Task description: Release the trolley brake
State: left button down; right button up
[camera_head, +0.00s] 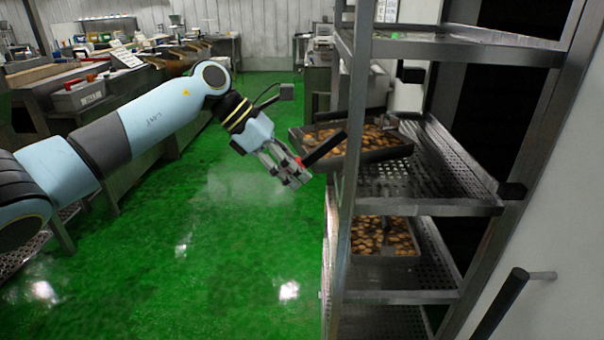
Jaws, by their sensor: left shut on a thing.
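My left gripper (298,174) is at the left side of a tall metal rack (347,200). It is shut on the end of a black bar-shaped handle (325,148), with a small red spot at the grip. The handle slants up to the right, in front of a metal tray (385,154) of brown pieces; whether it is fixed to the tray I cannot tell. The tray sits on the middle shelf, its left end jutting past the rack post. The rack may be the trolley, but its foot is out of frame and no brake is recognisable. My right gripper is not in view.
A second tray (398,254) of brown pieces stands on a lower perforated shelf. Another black handle (500,305) is at the lower right, by a pale panel. Cluttered metal benches (100,90) line the left. The shiny green floor (190,270) is open between.

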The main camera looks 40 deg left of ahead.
pick_arm(q)
jog(key=shift+s+a+r+y, duration=0.1)
jog(key=shift+a+r+y, duration=0.1)
jog(key=shift+r+y, duration=0.15)
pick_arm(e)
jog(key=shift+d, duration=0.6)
pick_arm(q)
jog(key=c, duration=1)
grip_release()
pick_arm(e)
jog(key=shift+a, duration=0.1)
pick_arm(q)
jog(key=v, duration=1.2)
